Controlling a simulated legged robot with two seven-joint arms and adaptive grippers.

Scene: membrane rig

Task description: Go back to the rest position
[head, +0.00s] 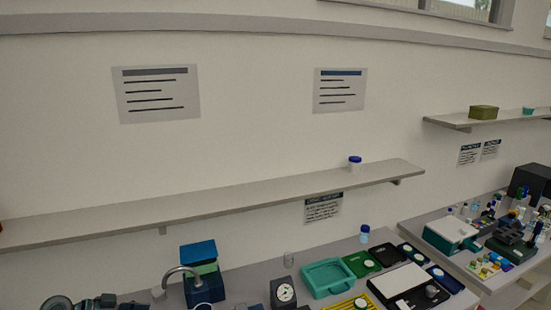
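Neither of my grippers shows in the head view, and no part of my arms can be made out. Below the wall shelf is a lab bench (247,275) with equipment on it. A teal tray (328,279) lies near the middle of the bench. A round dial gauge (285,293) stands left of the tray. A blue-topped box (198,252) stands further left, beside a curved metal spout (183,271). The bench's front part is cut off by the lower picture edge.
A long wall shelf (240,193) runs above the bench, with a blue-capped jar (355,162) near its right end. Another blue-capped bottle (365,233) stands at the bench's back. A second bench (433,247) at right is crowded with equipment. A higher shelf (480,119) holds an olive box (483,112).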

